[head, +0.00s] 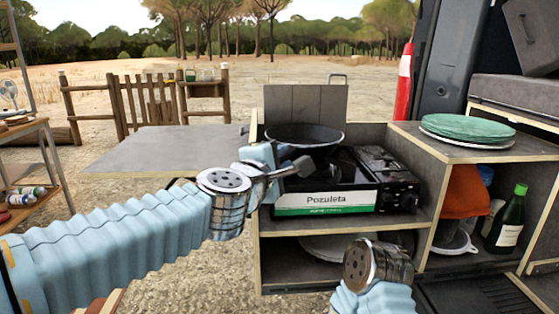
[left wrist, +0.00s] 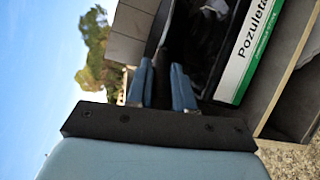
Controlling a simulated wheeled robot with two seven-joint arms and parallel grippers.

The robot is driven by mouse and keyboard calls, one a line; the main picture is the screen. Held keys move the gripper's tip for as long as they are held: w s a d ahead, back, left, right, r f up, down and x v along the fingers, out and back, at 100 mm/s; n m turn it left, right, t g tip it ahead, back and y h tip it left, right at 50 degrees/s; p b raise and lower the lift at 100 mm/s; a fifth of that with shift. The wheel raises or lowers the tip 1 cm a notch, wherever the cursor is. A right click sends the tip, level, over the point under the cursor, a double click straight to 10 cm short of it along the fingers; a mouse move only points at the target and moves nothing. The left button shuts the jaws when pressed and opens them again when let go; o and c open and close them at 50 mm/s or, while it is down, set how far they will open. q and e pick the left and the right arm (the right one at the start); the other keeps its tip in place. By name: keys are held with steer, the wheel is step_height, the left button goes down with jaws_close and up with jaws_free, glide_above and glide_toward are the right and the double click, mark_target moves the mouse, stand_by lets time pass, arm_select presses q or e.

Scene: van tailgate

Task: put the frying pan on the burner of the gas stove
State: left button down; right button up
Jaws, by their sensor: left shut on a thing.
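The dark round frying pan (head: 305,134) is in the head view, over the back left part of the gas stove (head: 385,176). It looks roughly level. I cannot tell whether it touches the stove, and the burner is hidden. The stove is black, with a white and green "Pozuleta" front (head: 325,200) that also shows in the left wrist view (left wrist: 250,50). My left gripper (head: 278,170) is shut on the pan's handle at the stove's left front. Its blue fingers (left wrist: 162,88) show in the left wrist view. Of my right arm only the wrist shows, low in the head view.
The stove stands in an open wooden cabinet (head: 258,225), whose left side wall is close to my left gripper. A grey table leaf (head: 165,150) extends left. Green plates (head: 467,128) sit on the cabinet's right top. A green bottle (head: 508,218) stands in the right compartment.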

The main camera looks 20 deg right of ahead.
arm_select(q)
steer(key=c, duration=1)
jaws_free()
steer(key=v, duration=1.2)
steer(key=w+a+f+m+g+y, duration=0.15)
steer(key=w+f, duration=0.35)
steer(key=f, duration=0.6)
steer(key=w+a+f+m+g+y, duration=0.1)
steer(key=w+a+f+y, duration=0.25)
steer(key=f, duration=0.65)
steer(key=a+f+m+g+y, duration=0.1)
steer(key=a+f+m, duration=0.15)
steer(key=f, duration=0.65)
steer(key=a+f+m+g, duration=0.15)
steer(key=a+f, duration=0.25)
steer(key=f, duration=0.6)
steer(key=s+a+f+m+g, duration=0.1)
steer(key=s+a+f+g, duration=0.15)
steer(key=f, duration=0.45)
steer(key=s+a+f+m+g, duration=0.1)
steer(key=s+a+f, duration=0.25)
steer(key=f, duration=0.35)
steer(key=s+a+f+m+g, duration=0.2)
steer(key=s+a+f+g, duration=0.1)
steer(key=s+f, duration=0.8)
steer(key=s+g, duration=0.1)
steer(key=s, duration=0.3)
steer(key=shift+p, duration=0.3)
